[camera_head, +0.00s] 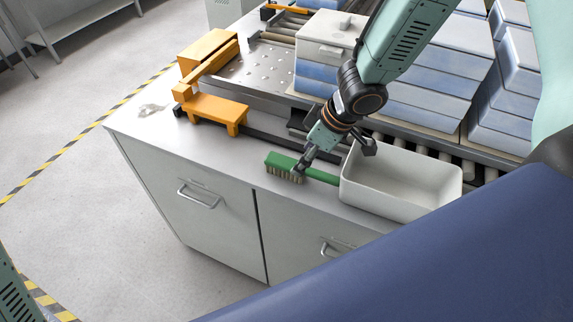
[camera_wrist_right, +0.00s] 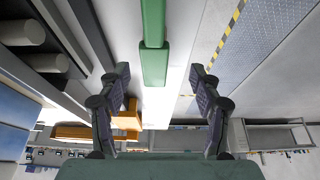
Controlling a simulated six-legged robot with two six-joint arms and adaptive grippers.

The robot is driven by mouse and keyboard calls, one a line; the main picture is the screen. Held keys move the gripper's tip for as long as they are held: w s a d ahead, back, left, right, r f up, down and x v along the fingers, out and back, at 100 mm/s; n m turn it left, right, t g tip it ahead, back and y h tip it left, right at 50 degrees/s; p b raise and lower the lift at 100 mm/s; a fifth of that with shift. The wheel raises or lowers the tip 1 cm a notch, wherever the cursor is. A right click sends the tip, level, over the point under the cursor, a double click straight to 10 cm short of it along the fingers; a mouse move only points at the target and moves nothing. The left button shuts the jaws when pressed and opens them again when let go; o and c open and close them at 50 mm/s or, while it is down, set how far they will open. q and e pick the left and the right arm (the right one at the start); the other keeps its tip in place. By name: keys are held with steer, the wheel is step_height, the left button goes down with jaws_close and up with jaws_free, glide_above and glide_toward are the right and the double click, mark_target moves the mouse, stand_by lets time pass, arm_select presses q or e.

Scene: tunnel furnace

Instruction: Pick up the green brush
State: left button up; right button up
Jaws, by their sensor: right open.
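The green brush (camera_head: 282,163) lies on the light counter along its front edge, with pale bristles on its left end. Its handle runs right toward the white bin, and the far end is hidden or meets the bin wall. My right gripper (camera_head: 335,158) is above the handle, one finger in front of it. In the right wrist view the brush (camera_wrist_right: 154,62) shows ahead of the open right gripper (camera_wrist_right: 161,78), whose fingers are apart with nothing held between them. My left gripper is not in view.
The white bin (camera_head: 400,206) stands just right of the brush. An orange bracket (camera_head: 217,110) stands at the back left. Blue and white boxes (camera_head: 428,72) sit on rollers behind. The counter (camera_head: 150,125) is mostly clear at the left.

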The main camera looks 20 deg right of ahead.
mark_target(276, 164)
steer(key=shift+w+a+f+b, duration=0.1)
steer(key=shift+f+b, duration=0.2)
steer(key=shift+f, duration=0.35)
steer(key=shift+w+d+f+b, duration=0.2)
steer(key=shift+w+f+b, duration=0.15)
steer(key=shift+f, duration=0.3)
steer(key=b+x, duration=0.1)
steer(key=x, duration=0.1)
steer(key=b+x, duration=0.1)
steer(key=x, duration=0.1)
steer(key=shift+a+r+b, duration=0.1)
steer(key=shift+a+b, duration=0.15)
steer(key=shift+b, duration=0.1)
steer(key=shift+w, duration=0.15)
steer(key=shift+w+d, duration=0.1)
steer(key=shift+d, duration=0.1)
steer(key=shift+c, duration=0.3)
steer(key=shift+a, duration=0.2)
steer(key=c, duration=0.5)
steer(key=shift+d, duration=0.15)
steer(key=c, duration=0.8)
